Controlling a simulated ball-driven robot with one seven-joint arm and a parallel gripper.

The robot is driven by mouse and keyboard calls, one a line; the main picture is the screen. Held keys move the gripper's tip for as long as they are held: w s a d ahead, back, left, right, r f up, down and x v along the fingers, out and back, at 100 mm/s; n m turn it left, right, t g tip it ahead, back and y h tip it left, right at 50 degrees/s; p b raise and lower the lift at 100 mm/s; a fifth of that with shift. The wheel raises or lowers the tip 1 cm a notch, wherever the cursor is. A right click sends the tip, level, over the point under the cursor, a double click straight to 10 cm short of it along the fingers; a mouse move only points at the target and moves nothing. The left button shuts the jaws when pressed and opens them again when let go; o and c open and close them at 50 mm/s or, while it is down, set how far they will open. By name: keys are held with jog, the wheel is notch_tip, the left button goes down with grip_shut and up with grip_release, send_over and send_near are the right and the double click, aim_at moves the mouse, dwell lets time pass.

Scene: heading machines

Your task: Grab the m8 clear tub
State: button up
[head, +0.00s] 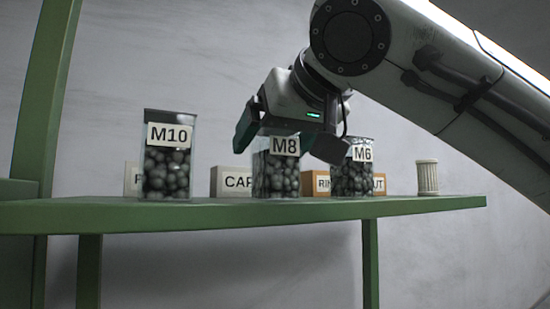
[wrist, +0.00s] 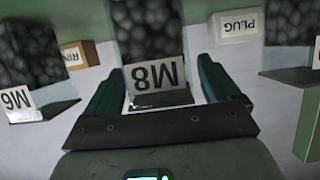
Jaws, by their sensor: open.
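The M8 clear tub (head: 275,178) stands upright on the green shelf, filled with dark round pieces, its white M8 label near the top. It stands between the M10 tub (head: 167,172) and the M6 tub (head: 352,176). My gripper (head: 290,143) is at the top of the M8 tub in the head view and partly covers its upper part. In the wrist view my gripper (wrist: 155,85) is open, with one green finger on each side of the M8 label.
The green shelf (head: 220,216) has an open front edge. A ribbed white cylinder (head: 427,177) stands at the right. The gap between M10 and M8 is wider than that between M8 and M6.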

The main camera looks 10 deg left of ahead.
jog(key=shift+c, duration=0.3)
jog(key=c, duration=1.2)
jog(key=shift+c, duration=0.5)
jog(key=shift+r, duration=0.15)
